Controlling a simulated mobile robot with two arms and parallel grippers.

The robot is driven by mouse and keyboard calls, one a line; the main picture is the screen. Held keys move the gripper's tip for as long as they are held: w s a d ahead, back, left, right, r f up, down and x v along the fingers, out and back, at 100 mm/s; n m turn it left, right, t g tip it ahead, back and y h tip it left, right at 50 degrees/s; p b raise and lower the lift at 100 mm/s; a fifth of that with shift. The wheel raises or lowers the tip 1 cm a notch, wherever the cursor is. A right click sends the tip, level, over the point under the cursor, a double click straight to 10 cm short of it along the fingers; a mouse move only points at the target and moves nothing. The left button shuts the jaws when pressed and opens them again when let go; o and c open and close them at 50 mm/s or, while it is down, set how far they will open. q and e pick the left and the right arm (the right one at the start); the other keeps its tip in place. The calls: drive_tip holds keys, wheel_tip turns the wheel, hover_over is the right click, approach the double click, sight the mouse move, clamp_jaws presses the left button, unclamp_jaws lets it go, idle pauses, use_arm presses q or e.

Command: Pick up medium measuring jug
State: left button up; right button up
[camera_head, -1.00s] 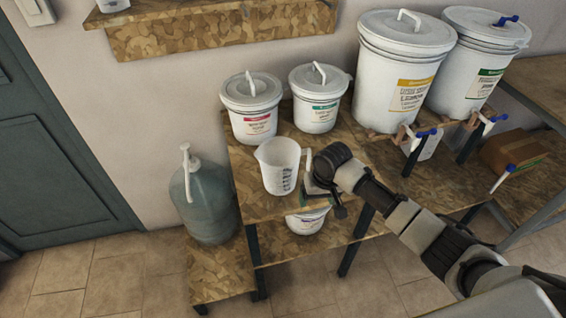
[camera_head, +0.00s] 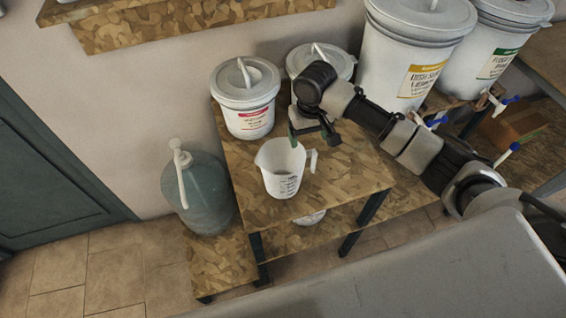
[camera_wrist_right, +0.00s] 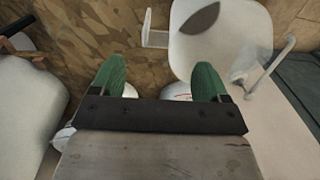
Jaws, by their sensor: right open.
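The white measuring jug (camera_head: 282,180) stands upright on the near part of the wooden table, with its handle at the right side. My right gripper (camera_head: 309,136) is behind the jug in the head view, close to its rim and handle. In the right wrist view, my green fingertips (camera_wrist_right: 160,80) are spread apart with nothing between them. The jug (camera_wrist_right: 236,42) shows at the top of that view, with its handle pointing left, ahead of the gap between the fingers. I cannot tell the exact height of the gripper above the table. My left gripper is not in view.
Two lidded drums, one red-labelled (camera_head: 247,113) and one partly hidden (camera_head: 325,58), stand behind the jug. Larger drums (camera_head: 413,52) with taps stand at right. A pump bottle (camera_head: 197,195) stands lower left. The tabletop (camera_head: 345,182) right of the jug is clear.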

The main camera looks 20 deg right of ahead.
sight(309, 153)
drive_tip(key=f, duration=0.1)
drive_tip(key=s+f, duration=0.1)
drive_tip(key=f, duration=0.1)
wheel_tip(309, 153, down, 4)
drive_tip(key=shift+w+d+f+p, duration=0.1)
drive_tip(key=shift+w+p, duration=0.05)
drive_tip(key=shift+p, duration=0.7)
drive_tip(key=shift+f, duration=0.65)
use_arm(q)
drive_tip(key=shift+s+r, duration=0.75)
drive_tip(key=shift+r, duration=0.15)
use_arm(e)
drive_tip(key=c, duration=1)
drive_tip(key=shift+r, duration=0.15)
